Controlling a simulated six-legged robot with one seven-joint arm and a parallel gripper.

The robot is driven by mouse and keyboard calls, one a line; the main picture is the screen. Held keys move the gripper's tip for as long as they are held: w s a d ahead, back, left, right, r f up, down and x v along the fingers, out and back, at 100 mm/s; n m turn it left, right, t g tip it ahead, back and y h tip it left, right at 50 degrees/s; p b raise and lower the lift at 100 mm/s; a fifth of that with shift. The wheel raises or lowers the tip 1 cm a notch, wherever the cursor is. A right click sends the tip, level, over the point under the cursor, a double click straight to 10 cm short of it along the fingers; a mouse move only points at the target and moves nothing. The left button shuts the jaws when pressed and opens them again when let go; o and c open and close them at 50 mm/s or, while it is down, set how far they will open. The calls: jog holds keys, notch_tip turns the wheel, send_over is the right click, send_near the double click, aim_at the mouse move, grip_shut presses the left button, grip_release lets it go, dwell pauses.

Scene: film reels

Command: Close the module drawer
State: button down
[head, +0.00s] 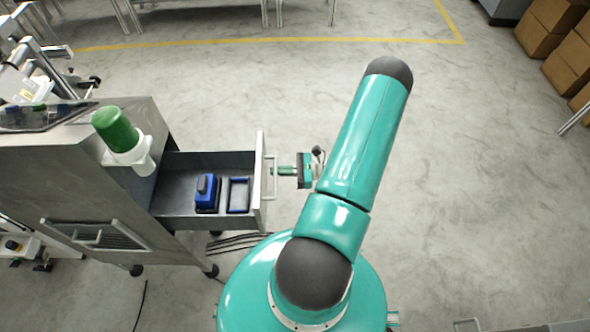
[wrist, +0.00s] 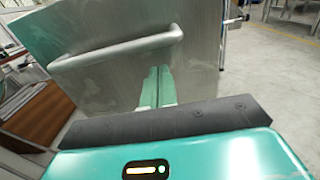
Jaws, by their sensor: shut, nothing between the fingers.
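The module drawer (head: 210,163) is pulled out to the right of a grey metal cabinet (head: 75,165) in the head view. A blue block-like module (head: 207,192) and a blue rectangular frame (head: 239,195) lie inside it. The drawer's front panel (wrist: 110,85) and its bar handle (wrist: 115,48) fill much of the wrist view. My gripper (head: 283,171) is just right of the handle, pointing at the front panel. In the wrist view my gripper's fingers (wrist: 157,88) are together and empty, just below the handle. I cannot tell whether the fingertips touch the panel.
A green-topped white container (head: 118,135) stands on the cabinet beside the drawer. Cables (head: 238,242) lie on the floor below the drawer. Cardboard boxes (head: 555,28) are stacked at the far right. The floor right of my arm is clear.

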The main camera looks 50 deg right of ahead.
jog(key=shift+w+a, duration=0.4)
jog(key=shift+w, duration=0.15)
jog(key=x, duration=2.8)
jog(key=shift+w+a+r, duration=0.1)
jog(key=shift+w+a, duration=0.1)
jog(key=shift+w, duration=0.1)
